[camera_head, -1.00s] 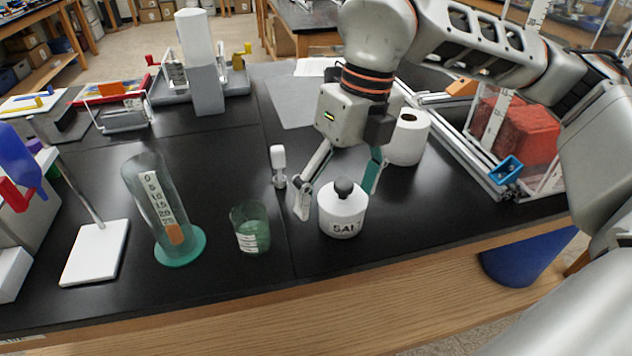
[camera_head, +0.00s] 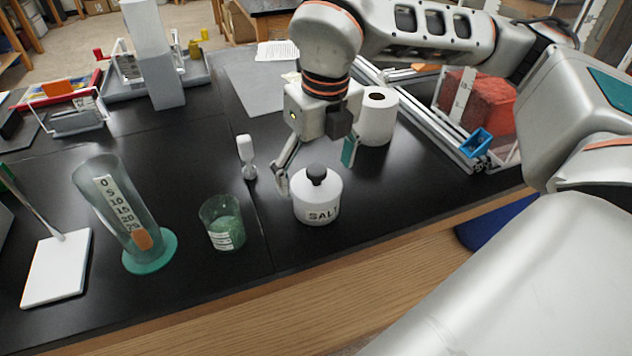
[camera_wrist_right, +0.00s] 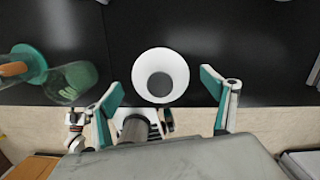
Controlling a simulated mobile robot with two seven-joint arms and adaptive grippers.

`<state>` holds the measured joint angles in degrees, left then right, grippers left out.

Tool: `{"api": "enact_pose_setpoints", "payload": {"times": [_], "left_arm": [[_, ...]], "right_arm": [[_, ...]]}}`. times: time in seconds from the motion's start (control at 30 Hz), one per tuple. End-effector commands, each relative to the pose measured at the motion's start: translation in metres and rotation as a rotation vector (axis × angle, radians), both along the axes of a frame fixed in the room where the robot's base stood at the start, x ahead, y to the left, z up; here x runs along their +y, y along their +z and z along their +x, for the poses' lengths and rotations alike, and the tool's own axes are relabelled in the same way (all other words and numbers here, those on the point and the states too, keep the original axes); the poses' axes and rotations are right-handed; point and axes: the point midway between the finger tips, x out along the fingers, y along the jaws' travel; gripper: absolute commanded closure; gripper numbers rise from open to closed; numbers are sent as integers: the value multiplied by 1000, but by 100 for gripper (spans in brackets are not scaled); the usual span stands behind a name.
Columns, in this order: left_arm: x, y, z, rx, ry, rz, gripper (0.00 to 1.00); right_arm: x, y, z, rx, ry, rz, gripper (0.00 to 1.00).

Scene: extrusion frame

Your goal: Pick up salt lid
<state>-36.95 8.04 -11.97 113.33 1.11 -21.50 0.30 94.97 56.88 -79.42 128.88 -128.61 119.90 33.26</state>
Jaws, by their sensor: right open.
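A white salt jar (camera_head: 317,208) labelled SALT stands upright on the black bench near its front edge. Its lid carries a dark round knob (camera_head: 317,175). In the right wrist view the white jar top (camera_wrist_right: 147,72) and its dark knob (camera_wrist_right: 159,84) lie ahead, between the spread fingers. My right gripper (camera_head: 316,166) is open and empty, pointing down just behind and above the jar. One finger is left of the lid and the other, teal-padded, is right of it. It also shows in the right wrist view (camera_wrist_right: 170,88). My left gripper is not in view.
A small beaker (camera_head: 222,225) and a tilted graduated cylinder (camera_head: 118,212) stand to the left. A small white-topped object (camera_head: 246,150) is behind the jar. A paper roll (camera_head: 376,118) and an extrusion frame (camera_head: 425,115) with a red block are to the right.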

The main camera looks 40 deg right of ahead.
Motion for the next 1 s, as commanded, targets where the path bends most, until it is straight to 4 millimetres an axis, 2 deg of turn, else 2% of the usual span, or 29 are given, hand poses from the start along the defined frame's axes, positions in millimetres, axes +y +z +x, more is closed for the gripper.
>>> {"api": "enact_pose_setpoints", "payload": {"times": [0.23,0.27,0.5,0.53,0.57,1.0], "left_arm": [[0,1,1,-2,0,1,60],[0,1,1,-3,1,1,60],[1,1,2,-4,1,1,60],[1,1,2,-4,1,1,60],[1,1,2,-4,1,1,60],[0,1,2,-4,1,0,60]], "right_arm": [[0,-4,1,-1,0,0,16],[0,-4,1,-1,0,0,21],[0,-5,0,1,0,0,83],[0,-5,0,2,0,0,91],[0,-5,0,2,0,0,94],[0,-4,-1,8,1,-2,94]]}}
